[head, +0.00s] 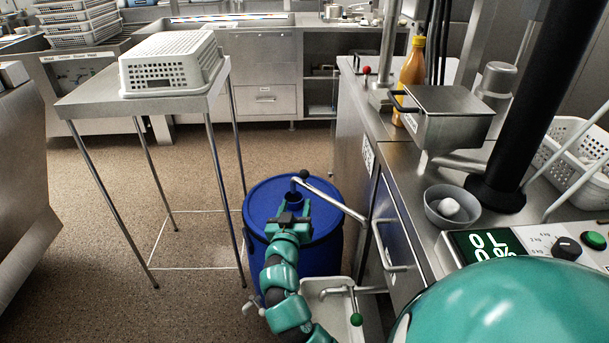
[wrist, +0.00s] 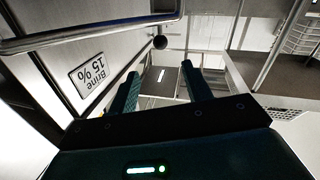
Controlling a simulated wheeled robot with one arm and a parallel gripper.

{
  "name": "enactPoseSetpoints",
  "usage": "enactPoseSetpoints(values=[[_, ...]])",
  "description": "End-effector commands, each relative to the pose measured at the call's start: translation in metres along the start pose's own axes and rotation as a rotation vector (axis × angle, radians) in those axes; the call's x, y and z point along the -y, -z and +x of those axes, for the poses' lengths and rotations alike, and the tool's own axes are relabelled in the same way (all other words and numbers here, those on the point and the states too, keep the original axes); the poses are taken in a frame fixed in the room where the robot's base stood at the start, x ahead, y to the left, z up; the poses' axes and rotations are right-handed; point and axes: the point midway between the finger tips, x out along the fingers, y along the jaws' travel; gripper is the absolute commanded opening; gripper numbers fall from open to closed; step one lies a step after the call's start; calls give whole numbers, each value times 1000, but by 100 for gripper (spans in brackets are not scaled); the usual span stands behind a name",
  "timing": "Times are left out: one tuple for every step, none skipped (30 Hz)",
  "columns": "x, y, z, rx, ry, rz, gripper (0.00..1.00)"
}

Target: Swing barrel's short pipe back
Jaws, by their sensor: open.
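The blue barrel (head: 328,258) stands on the floor beside the steel counter. A short steel pipe (head: 338,198) reaches from the counter side over the barrel lid, and its bent end is above the barrel's opening. A black ball knob (head: 303,174) sits on the pipe near that end. My gripper (head: 292,212) is over the barrel, just in front of the pipe end. In the wrist view my gripper (wrist: 160,70) has its two fingers apart with nothing between them. The knob (wrist: 160,42) shows beyond the fingertips, and the pipe (wrist: 80,34) runs to the left.
A steel table (head: 90,103) with an upturned white basket (head: 170,63) stands left of the barrel. A white basin (head: 333,305) and a green-knobbed tap (head: 356,319) are at the counter's foot. A bowl (head: 450,220) sits on the counter.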

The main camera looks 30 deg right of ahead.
Motion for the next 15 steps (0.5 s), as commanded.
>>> enactPoseSetpoints(values=[[-2, 2, 11, 1, -5, 2, 49], [-2, 3, 16, 0, -6, 3, 49], [-2, 3, 24, -1, -6, 3, 49], [-1, 3, 30, -1, -5, 2, 49], [-2, 2, 36, 0, -4, 1, 49], [-2, 2, 44, 1, -3, 0, 49], [-1, 2, 49, 0, -4, 0, 49], [-1, 3, 55, -1, -4, 1, 49], [-1, 3, 62, -1, -4, 1, 49], [-2, 3, 68, 0, -4, 1, 49], [-1, 2, 73, 0, -2, 0, 49], [-1, 2, 80, -1, -1, 0, 49], [0, 2, 85, -1, -1, 1, 49], [-1, 3, 90, -1, -2, 2, 49], [-1, 3, 97, 0, -3, 2, 49]])
